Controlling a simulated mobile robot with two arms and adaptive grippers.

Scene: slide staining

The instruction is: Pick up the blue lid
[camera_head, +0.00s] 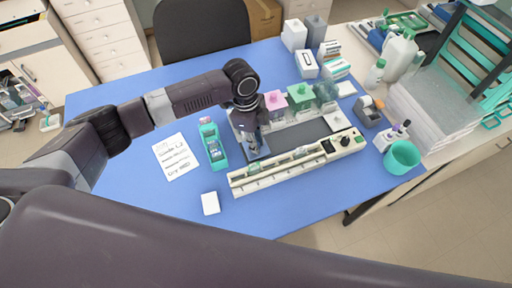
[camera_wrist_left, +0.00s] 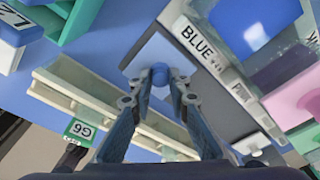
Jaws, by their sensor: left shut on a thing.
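My left gripper (camera_head: 252,143) is over the dark tray area in the middle of the blue table. In the left wrist view its fingers (camera_wrist_left: 159,88) are shut on the round knob of the blue lid (camera_wrist_left: 150,54), a pale blue square plate. In the head view the lid (camera_head: 260,153) shows partly below the gripper; the fingers and arm hide much of it. In the left wrist view a jar with blue contents (camera_wrist_left: 262,28) and a "BLUE" label stands beside the lid, which is clear of its top. My right gripper is not in view.
Jars with a pink lid (camera_head: 275,101) and a green lid (camera_head: 299,91) stand right of the gripper. A long cream rack (camera_head: 250,184) lies in front. A teal cup (camera_head: 402,158) stands right.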

